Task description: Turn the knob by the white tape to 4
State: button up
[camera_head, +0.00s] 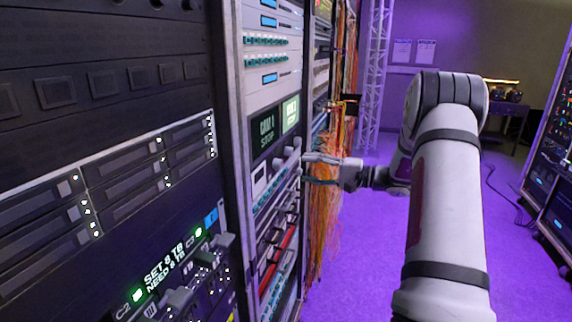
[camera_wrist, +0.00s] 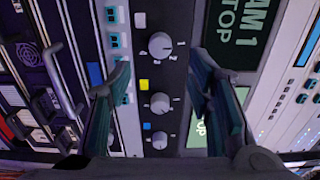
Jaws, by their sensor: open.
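In the wrist view, three grey round knobs stand in a row on a dark panel. The white tape (camera_wrist: 140,20) is a small patch up and left of the top knob (camera_wrist: 160,45), the largest in view. The top knob's pointer seems to face right, but its scale is too small to read. My gripper (camera_wrist: 158,62) is open and empty, with its fingers on either side of the knob row, apart from the top knob. In the head view my gripper (camera_head: 304,169) is at the rack front, beside the small grey knobs (camera_head: 291,153).
A yellow tape (camera_wrist: 143,85) marks the middle knob (camera_wrist: 160,103) and a blue tape (camera_wrist: 147,126) the lower knob (camera_wrist: 160,140). A display (camera_head: 266,130) sits beside the knobs. Orange cables (camera_head: 328,210) hang behind my gripper. The purple floor (camera_head: 365,270) is open.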

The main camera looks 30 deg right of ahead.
aim_at(282, 165)
jog(key=x, duration=0.7)
jog(key=shift+w+a+p, duration=0.25)
jog(key=shift+p, duration=0.15)
grip_shut()
